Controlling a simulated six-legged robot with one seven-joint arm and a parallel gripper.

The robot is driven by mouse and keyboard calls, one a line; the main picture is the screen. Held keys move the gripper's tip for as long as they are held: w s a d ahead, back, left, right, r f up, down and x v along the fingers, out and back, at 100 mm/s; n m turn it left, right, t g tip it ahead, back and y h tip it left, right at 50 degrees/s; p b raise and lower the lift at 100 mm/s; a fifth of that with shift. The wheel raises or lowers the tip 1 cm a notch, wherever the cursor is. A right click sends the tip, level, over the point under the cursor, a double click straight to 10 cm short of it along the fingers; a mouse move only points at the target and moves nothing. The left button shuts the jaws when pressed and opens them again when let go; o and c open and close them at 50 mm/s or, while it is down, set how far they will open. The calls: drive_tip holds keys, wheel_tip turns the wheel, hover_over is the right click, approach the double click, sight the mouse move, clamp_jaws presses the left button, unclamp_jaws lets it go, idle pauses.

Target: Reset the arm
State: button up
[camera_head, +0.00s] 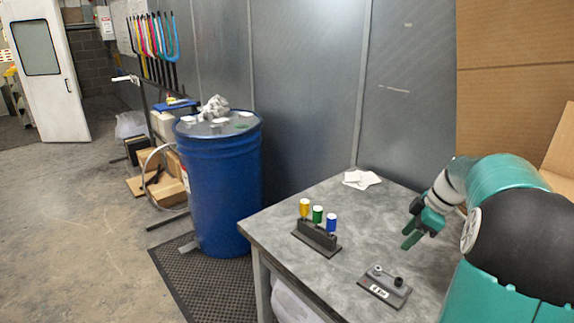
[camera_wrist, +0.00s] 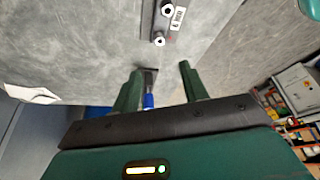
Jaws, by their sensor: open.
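My gripper (camera_head: 411,224) hangs over the right part of the grey table (camera_head: 352,205) in the head view, above and apart from the tabletop. In the wrist view its two green fingers (camera_wrist: 161,68) are spread with nothing held between them. A small dark block with a white label and two round fittings (camera_head: 385,287) lies on the table at the front; it also shows at the top of the wrist view (camera_wrist: 160,22). Part of a blue-topped item (camera_wrist: 148,100) shows beyond the gap between the fingers, partly hidden by my gripper.
A dark rack (camera_head: 317,239) holds yellow (camera_head: 304,207), green (camera_head: 318,213) and blue (camera_head: 331,221) capped items upright. White sheets (camera_head: 361,179) lie at the table's back edge. A blue drum (camera_head: 222,185) stands left of the table. Cardboard (camera_head: 512,95) rises behind my arm.

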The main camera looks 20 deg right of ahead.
drive_tip(key=s+a+r+m+h, duration=0.1)
drive_tip(key=a+r+m, duration=0.15)
drive_tip(key=a, duration=0.85)
drive_tip(key=s+a+r+m+h, duration=0.1)
drive_tip(key=a+r+m+h, duration=0.15)
drive_tip(key=a, duration=0.75)
drive_tip(key=s+a+m+t, duration=0.2)
drive_tip(key=s+a+m, duration=0.2)
drive_tip(key=s+a, duration=0.7)
drive_tip(key=a, duration=0.3)
drive_tip(key=shift+a+f+m+t, duration=0.15)
drive_tip(key=shift+f+m+t, duration=0.05)
drive_tip(key=shift+m+t, duration=0.1)
